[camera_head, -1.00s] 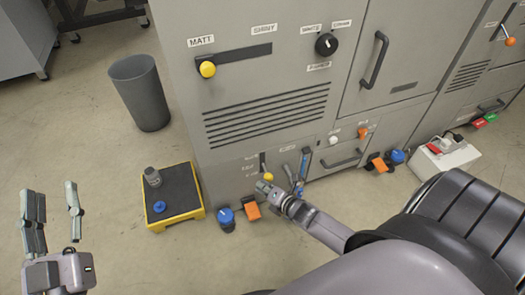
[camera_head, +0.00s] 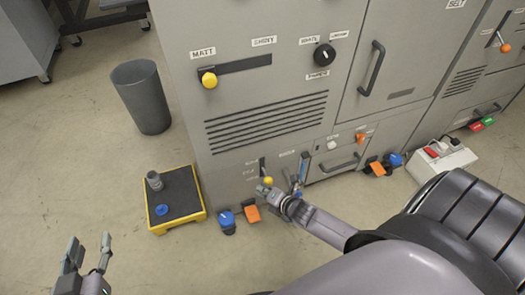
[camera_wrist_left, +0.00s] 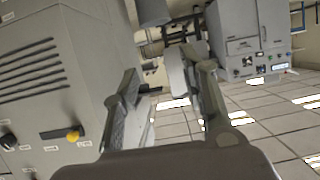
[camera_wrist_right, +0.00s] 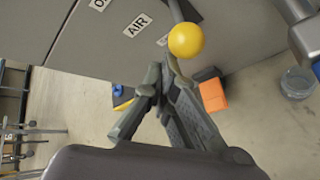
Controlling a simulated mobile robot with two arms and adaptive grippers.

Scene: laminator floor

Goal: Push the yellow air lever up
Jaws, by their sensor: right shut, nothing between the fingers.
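The yellow ball of the air lever (camera_head: 268,181) is low on the grey machine front, at the bottom of a short dark slot. In the right wrist view the yellow ball (camera_wrist_right: 185,40) hangs near an "AIR" label, just beyond my fingertips. My right gripper (camera_head: 263,189) is shut and empty, right beside and slightly below the ball; whether it touches is unclear. Its closed fingers also show in the right wrist view (camera_wrist_right: 162,80). My left gripper (camera_head: 88,250) is open and empty over the floor at lower left, and its spread fingers fill the left wrist view (camera_wrist_left: 162,72).
A larger yellow knob (camera_head: 209,80) sits on the MATT slot above. A blue-handled lever (camera_head: 303,167) is close right of my right gripper. A yellow-edged step (camera_head: 176,222) and grey bin (camera_head: 141,97) stand left.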

